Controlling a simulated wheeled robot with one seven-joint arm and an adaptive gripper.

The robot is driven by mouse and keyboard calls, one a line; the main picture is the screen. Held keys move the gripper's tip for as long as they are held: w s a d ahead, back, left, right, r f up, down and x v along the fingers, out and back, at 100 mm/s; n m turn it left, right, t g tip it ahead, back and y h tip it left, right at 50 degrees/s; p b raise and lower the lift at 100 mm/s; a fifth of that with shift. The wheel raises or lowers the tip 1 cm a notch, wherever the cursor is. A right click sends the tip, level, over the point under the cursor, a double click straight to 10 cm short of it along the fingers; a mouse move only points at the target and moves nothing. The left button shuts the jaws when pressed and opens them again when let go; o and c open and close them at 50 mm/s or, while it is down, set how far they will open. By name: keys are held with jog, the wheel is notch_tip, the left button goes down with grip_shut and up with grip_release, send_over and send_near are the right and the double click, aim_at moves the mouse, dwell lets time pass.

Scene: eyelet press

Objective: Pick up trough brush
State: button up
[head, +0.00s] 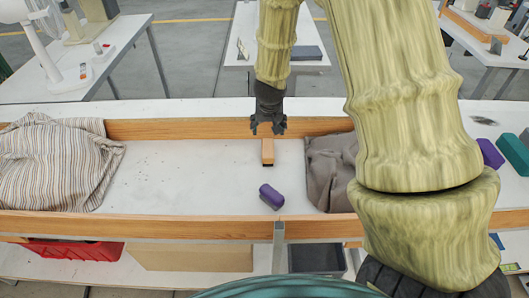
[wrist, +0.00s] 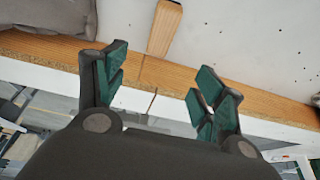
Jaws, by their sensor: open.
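The trough brush (head: 267,150) looks like a light wooden block with a dark edge at its near end. It lies in the trough near the far wooden rail. My gripper (head: 268,130) is open and empty, pointing down just behind the brush near the far rail. In the wrist view my gripper (wrist: 162,78) has its green-padded fingers spread wide, with the rail between them. Its height above the brush is hard to tell.
A purple block (head: 271,196) lies nearer in the trough. A grey cloth (head: 330,170) is close on the right and a striped cloth (head: 55,160) on the left. Wooden rails (head: 170,129) edge the trough. The white floor left of the brush is mostly clear.

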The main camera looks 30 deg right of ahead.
jog(key=b, duration=0.4)
send_near(268, 148)
jog(key=r, duration=0.2)
jog(key=shift+w+a+f+b, duration=0.1)
jog(key=shift+f+b, duration=0.25)
jog(key=shift+f, duration=0.1)
jog(key=shift+w+a+f+b, duration=0.1)
jog(key=shift+a+f+b, duration=0.05)
jog(key=shift+f+b, duration=0.3)
jog(key=shift+x, duration=2.7)
jog(key=shift+d+p+x, duration=0.15)
jog(key=shift+p+x, duration=0.1)
jog(key=shift+x, duration=0.7)
jog(key=shift+d+p+x, duration=0.2)
jog(key=shift+p+x, duration=0.05)
jog(key=shift+x, duration=0.7)
jog(key=shift+w+d+f, duration=0.1)
jog(key=shift+w+f, duration=0.05)
jog(key=shift+f, duration=0.5)
jog(key=shift+f, duration=0.25)
jog(key=c, duration=1.2)
jog(key=shift+r, duration=0.15)
jog(key=shift+c, duration=0.2)
